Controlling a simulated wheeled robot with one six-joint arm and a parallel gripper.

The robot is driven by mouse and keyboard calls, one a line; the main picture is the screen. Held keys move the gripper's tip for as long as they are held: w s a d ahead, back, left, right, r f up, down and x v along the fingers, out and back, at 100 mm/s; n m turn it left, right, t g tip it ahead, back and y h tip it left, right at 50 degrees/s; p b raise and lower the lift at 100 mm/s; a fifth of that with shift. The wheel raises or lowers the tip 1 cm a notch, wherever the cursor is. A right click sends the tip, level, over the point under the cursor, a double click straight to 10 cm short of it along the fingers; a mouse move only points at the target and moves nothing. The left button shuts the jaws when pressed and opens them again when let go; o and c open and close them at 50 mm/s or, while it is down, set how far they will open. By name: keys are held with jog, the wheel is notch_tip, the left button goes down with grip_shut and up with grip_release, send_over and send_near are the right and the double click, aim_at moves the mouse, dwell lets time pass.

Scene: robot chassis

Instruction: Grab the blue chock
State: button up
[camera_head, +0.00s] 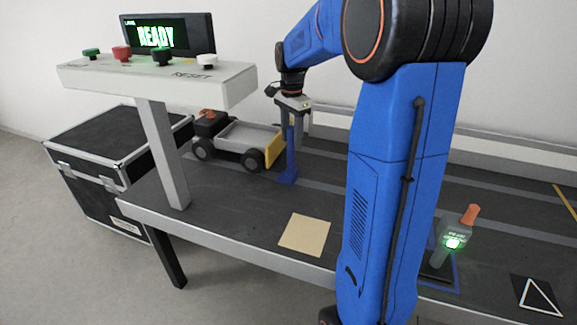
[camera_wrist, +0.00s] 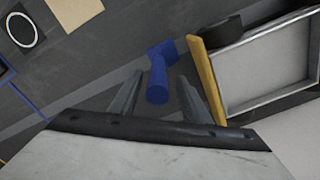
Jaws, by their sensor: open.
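The blue chock (camera_head: 288,172) stands on the dark table beside the toy truck, with an upright post rising from a wider base. In the wrist view the chock (camera_wrist: 158,78) lies between the two fingers, its post end toward my gripper. My gripper (camera_head: 296,122) points down over the chock, with its fingers at the height of the post. In the wrist view my gripper (camera_wrist: 160,88) is open, with a gap between each finger and the post. The far side of the base is hidden in the head view.
The truck (camera_head: 240,138) has a yellow tailgate (camera_wrist: 206,82) close to my right finger in the wrist view. A tan square (camera_head: 304,235) lies on the table. A button console (camera_head: 160,80) stands at the left. A device with an orange top (camera_head: 468,216) stands at the right.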

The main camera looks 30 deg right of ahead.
send_over(290, 172)
jog(key=w, duration=0.1)
jog(key=shift+d+f, duration=0.2)
jog(key=shift+f, duration=1.15)
jog(key=shift+d+f, duration=0.15)
jog(key=shift+f, duration=1.15)
grip_shut()
